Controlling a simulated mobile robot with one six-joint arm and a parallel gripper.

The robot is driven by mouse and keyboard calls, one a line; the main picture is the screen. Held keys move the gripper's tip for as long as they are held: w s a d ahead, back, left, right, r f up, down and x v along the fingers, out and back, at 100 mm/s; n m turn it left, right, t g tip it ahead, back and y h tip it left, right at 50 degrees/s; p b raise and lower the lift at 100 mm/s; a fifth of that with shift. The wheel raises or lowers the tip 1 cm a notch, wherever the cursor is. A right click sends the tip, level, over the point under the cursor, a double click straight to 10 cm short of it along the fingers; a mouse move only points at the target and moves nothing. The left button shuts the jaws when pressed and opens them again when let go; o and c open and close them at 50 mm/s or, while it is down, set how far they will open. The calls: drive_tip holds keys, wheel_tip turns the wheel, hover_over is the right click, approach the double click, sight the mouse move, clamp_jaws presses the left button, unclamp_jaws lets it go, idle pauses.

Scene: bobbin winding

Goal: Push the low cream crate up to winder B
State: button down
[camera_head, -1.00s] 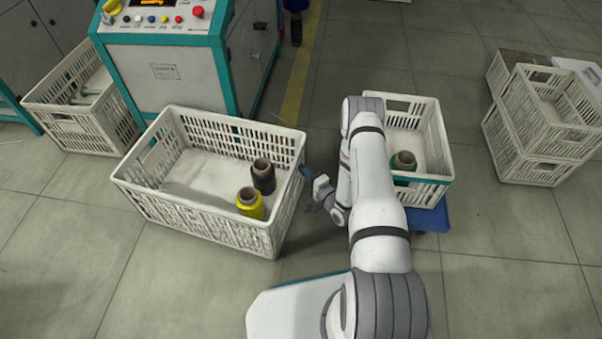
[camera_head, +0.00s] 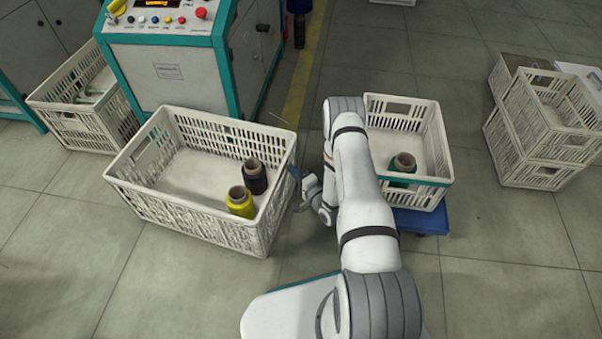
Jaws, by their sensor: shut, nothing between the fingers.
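The low cream crate (camera_head: 185,218) stands on the floor at the left of the middle. It holds a black bobbin (camera_head: 254,177) and a yellow bobbin (camera_head: 240,203) near its right end. A winder (camera_head: 165,65) with a teal frame and a button panel stands just behind the crate; I cannot read a letter on it. The crate's back left corner looks close to the winder's front, and I cannot tell whether they touch. My gripper (camera_head: 299,188) is shut and empty, low beside the crate's right end wall. Contact with that wall is unclear.
A cream crate (camera_head: 437,150) with a green bobbin (camera_head: 404,164) sits on a blue dolly (camera_head: 430,222) right of my arm. Stacked crates (camera_head: 545,130) stand at the far right. Another crate (camera_head: 75,125) is left of the winder. Floor in front is clear.

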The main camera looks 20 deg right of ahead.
drive_tip(key=w+d+p+v, duration=0.1)
drive_tip(key=d+p+v, duration=0.2)
drive_tip(key=v, duration=1)
drive_tip(key=w+d+r+n+g+h+p, duration=0.1)
drive_tip(key=w+r+n+g+h+p, duration=0.25)
drive_tip(key=r, duration=0.65)
drive_tip(key=w+d+r+n+g+y+p, duration=0.1)
drive_tip(key=w+r+n+p, duration=0.2)
drive_tip(key=w+r+p, duration=0.55)
wheel_tip(320, 180, up, 24)
drive_tip(key=s+n+g+h+p, duration=0.2)
drive_tip(key=n+g+h+p, duration=0.1)
drive_tip(key=h+p, duration=0.2)
drive_tip(key=s+a+r+n+g+p, duration=0.15)
drive_tip(key=s+r+p, duration=0.35)
drive_tip(key=r, duration=0.5)
drive_tip(key=s+a+r+g+p, duration=0.2)
drive_tip(key=s+r, duration=0.5)
drive_tip(key=r, duration=0.4)
drive_tip(key=s+a+r+n+g+p, duration=0.1)
drive_tip(key=s+a+r+p, duration=0.2)
drive_tip(key=s+r, duration=0.3)
drive_tip(key=s+a+r+n+g+p, duration=0.1)
drive_tip(key=s+a+r+g+p, duration=0.1)
drive_tip(key=s+a+r+p, duration=0.2)
drive_tip(key=s+r, duration=0.3)
drive_tip(key=s, duration=0.5)
drive_tip(key=shift+s+y, duration=0.3)
drive_tip(key=shift+y, duration=0.05)
